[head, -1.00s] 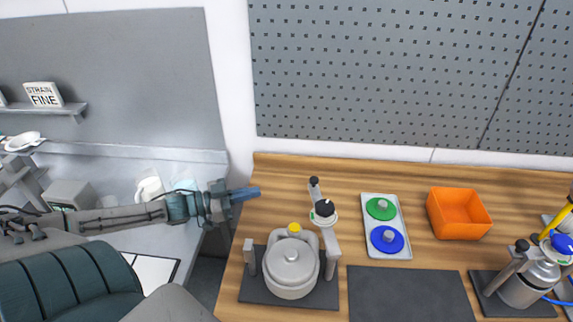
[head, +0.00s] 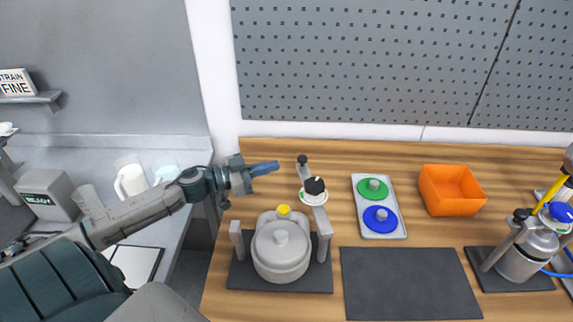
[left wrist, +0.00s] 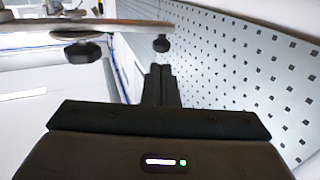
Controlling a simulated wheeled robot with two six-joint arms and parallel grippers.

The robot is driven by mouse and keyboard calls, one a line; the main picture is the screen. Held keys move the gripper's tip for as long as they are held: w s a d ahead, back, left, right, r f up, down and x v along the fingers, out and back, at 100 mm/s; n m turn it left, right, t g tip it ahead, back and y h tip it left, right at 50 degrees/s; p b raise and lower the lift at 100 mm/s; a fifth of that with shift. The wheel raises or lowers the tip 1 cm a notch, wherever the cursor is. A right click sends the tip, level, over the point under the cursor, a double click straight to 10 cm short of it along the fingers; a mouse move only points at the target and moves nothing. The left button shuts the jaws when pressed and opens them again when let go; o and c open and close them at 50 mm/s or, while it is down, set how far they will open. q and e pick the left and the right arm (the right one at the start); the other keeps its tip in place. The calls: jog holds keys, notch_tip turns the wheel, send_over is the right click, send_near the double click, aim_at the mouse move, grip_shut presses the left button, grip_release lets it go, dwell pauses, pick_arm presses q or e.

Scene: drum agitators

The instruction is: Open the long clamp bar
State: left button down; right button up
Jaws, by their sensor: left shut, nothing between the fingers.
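The clamp bar (head: 304,172) is a short-looking grey bar with a black end knob. It runs back from a post with a black-and-white knob (head: 314,187) and points away from the grey lidded drum (head: 282,251), not across its lid. My left gripper (head: 266,168) has blue fingers, is shut and empty, and points right, a little left of the bar's end knob with a gap. In the left wrist view, the shut fingers (left wrist: 160,85) show below a long bar (left wrist: 85,26) with dark knobs under it. My right gripper does not show.
A tray (head: 356,205) with a green and a blue disc lies right of the clamp. An orange bin (head: 451,190) and a second clamped vessel (head: 528,254) stand farther right. A dark mat (head: 410,283) is empty. The perforated wall panel (head: 370,65) rises behind.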

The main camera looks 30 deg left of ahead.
pick_arm(q)
jog(key=shift+p+x, duration=1.25)
jog(key=shift+x, duration=1.35)
jog(key=shift+w+a, duration=0.15)
